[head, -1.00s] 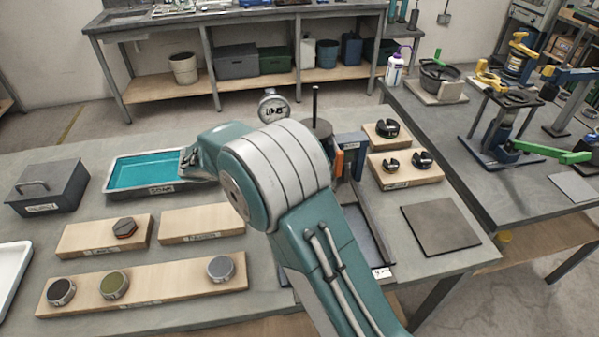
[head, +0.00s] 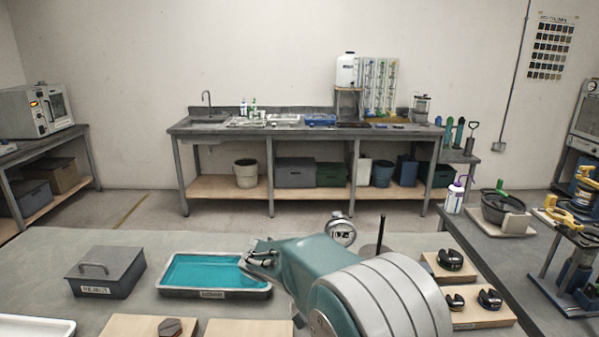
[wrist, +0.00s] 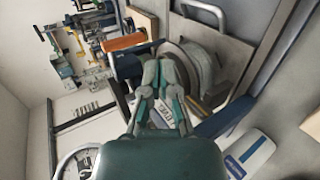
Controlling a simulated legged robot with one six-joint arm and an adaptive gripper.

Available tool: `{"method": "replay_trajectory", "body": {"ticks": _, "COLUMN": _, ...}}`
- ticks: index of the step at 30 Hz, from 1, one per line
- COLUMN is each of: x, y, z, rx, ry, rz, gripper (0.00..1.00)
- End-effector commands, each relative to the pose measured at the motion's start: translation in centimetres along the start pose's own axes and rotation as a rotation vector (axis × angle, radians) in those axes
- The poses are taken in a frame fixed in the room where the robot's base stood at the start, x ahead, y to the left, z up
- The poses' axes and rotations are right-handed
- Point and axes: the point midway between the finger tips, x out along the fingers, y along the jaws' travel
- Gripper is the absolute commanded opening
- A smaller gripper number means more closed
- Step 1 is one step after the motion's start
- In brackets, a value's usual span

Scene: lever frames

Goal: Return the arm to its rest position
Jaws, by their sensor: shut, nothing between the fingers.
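My arm, teal with a white-banded joint, rises from the bottom right of the head view, bent and held over the bench. My gripper (head: 262,252) appears in front of the right end of a tray of teal liquid (head: 205,271). In the wrist view my gripper (wrist: 165,72) has its fingers together with nothing between them. A grey round metal part (wrist: 200,68) shows behind the fingers there; I cannot tell the gap.
A dial gauge (head: 341,229) and a thin upright rod (head: 381,235) stand close beside my arm. A grey lidded box (head: 106,271) is at left. Wooden blocks with dark clamps (head: 451,259) are at right. A side bench (head: 495,245) and a back bench (head: 290,131) stand beyond.

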Motion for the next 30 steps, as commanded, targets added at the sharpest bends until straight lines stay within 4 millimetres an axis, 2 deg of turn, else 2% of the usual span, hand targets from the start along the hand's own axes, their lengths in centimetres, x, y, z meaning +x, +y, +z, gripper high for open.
{"method": "replay_trajectory", "body": {"ticks": 1, "x": 0.5, "y": 1.5, "z": 1.0, "rx": 0.002, "ry": -0.005, "rz": -0.055, "gripper": 0.00}}
{"method": "replay_trajectory", "body": {"ticks": 3, "x": 1.1, "y": 2.8, "z": 2.3, "rx": -0.006, "ry": -0.009, "rz": -0.131, "gripper": 0.00}}
{"method": "replay_trajectory", "body": {"ticks": 12, "x": 2.4, "y": 6.7, "z": 8.5, "rx": -0.004, "ry": 0.036, "rz": -0.437, "gripper": 0.00}}
{"method": "replay_trajectory", "body": {"ticks": 21, "x": 3.1, "y": 8.6, "z": 14.8, "rx": 0.051, "ry": 0.162, "rz": -0.701, "gripper": 0.00}}
{"method": "replay_trajectory", "body": {"ticks": 30, "x": 3.3, "y": 8.9, "z": 20.3, "rx": 0.159, "ry": 0.359, "rz": -0.900, "gripper": 0.00}}
